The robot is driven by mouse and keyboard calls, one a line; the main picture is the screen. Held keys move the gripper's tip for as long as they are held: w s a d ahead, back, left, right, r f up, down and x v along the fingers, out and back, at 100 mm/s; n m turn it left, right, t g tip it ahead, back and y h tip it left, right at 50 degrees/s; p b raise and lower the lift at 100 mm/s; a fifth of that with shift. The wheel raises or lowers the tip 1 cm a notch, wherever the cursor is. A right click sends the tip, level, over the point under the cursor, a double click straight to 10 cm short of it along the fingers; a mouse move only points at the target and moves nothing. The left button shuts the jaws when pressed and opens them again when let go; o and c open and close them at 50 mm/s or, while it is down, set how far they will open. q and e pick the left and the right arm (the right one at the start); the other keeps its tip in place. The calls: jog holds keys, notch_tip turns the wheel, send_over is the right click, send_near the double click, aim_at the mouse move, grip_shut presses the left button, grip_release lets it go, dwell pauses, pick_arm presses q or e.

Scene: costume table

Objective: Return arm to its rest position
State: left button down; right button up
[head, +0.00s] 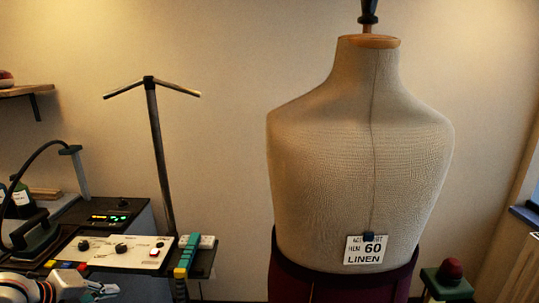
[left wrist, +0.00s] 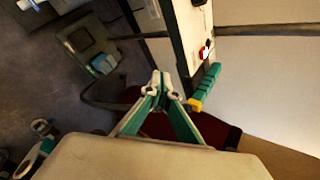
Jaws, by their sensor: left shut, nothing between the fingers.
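My left gripper (left wrist: 160,88) shows in the left wrist view with its teal fingers together at the tips and nothing between them. In the head view, part of my left arm and its gripper (head: 100,290) shows at the lower left edge, in front of the control panel. My right gripper is not seen in either view.
At left are a white control panel (head: 118,251), a T-shaped stand (head: 158,150) and a teal tool with a yellow end (head: 187,252). Bare wall lies between stand and form.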

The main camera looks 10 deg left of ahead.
pick_arm(q)
jog(key=s+d+f+n, duration=0.3)
jog(key=s+f+n, duration=0.15)
jog(key=f, duration=0.35)
jog(key=s+d+f+n, duration=0.4)
jog(key=f+n, duration=0.1)
jog(key=f, duration=0.4)
jog(key=s+d+f+n, duration=0.4)
jog(key=s+d+n, duration=0.1)
jog(key=d, duration=0.4)
jog(key=s+d+f+n+t, duration=0.1)
jog(key=s+d+f+n, duration=0.3)
jog(key=d, duration=0.5)
jog(key=shift+s+d+f+n, duration=0.15)
jog(key=shift+s+f+n, duration=0.25)
jog(key=shift+n, duration=0.55)
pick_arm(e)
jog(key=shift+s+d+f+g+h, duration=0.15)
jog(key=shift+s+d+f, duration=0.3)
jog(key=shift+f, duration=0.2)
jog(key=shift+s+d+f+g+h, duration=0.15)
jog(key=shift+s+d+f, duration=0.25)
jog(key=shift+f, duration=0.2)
pick_arm(q)
jog(key=shift+r, duration=0.1)
